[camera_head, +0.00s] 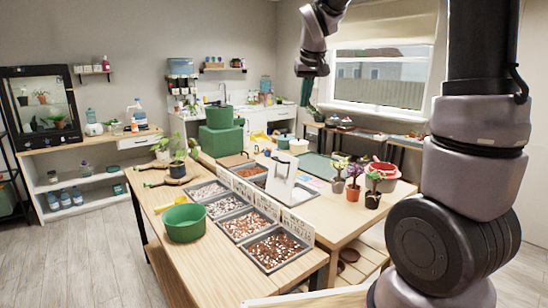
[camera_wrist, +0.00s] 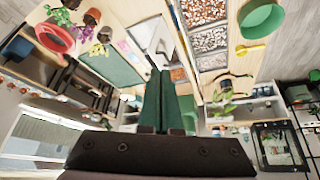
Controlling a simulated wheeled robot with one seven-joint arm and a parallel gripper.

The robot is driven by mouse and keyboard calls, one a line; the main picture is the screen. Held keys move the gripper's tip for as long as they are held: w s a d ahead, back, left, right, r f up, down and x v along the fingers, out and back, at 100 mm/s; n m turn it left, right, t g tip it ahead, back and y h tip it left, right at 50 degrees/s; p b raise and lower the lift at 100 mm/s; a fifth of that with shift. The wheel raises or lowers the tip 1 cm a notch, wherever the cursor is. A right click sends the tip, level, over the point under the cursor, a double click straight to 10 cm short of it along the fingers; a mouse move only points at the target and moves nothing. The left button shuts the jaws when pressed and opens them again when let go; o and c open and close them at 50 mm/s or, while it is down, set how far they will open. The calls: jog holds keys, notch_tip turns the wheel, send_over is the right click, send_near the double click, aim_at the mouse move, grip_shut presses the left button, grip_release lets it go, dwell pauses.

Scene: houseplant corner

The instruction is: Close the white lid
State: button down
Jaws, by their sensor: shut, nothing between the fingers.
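The white lid (camera_head: 281,178) stands raised and tilted on the wooden table, behind the row of substrate trays. A cut-out handle shows near its top edge. It also shows in the wrist view (camera_wrist: 148,34), at top centre beyond my fingers. The container under it is mostly hidden. My gripper (camera_head: 305,102) hangs high above the back of the table, well apart from the lid. In the wrist view, its dark green fingers (camera_wrist: 161,74) are together and hold nothing.
Trays of substrate (camera_head: 276,249) with label strips line the table's middle. A green bowl (camera_head: 184,223) stands at left. Small potted plants (camera_head: 353,190) and a red pot (camera_head: 384,172) stand at right. Stacked green containers (camera_head: 221,138) stand at the back.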

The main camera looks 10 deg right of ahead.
jog(key=w+a+f+n+h, duration=0.1)
jog(key=w+a+f+n, duration=0.1)
jog(key=w+a+f, duration=0.5)
jog(key=w+a+f+n+h, duration=0.1)
jog(key=w+a+f+n, duration=0.25)
jog(key=w+f, duration=0.75)
jog(key=w+d+f, duration=0.4)
jog(key=w+f, duration=0.2)
jog(key=f, duration=0.2)
jog(key=shift+w+d+m, duration=0.2)
jog(key=shift+d+m, duration=0.1)
jog(key=shift+m, duration=0.15)
jog(key=shift+d, duration=0.15)
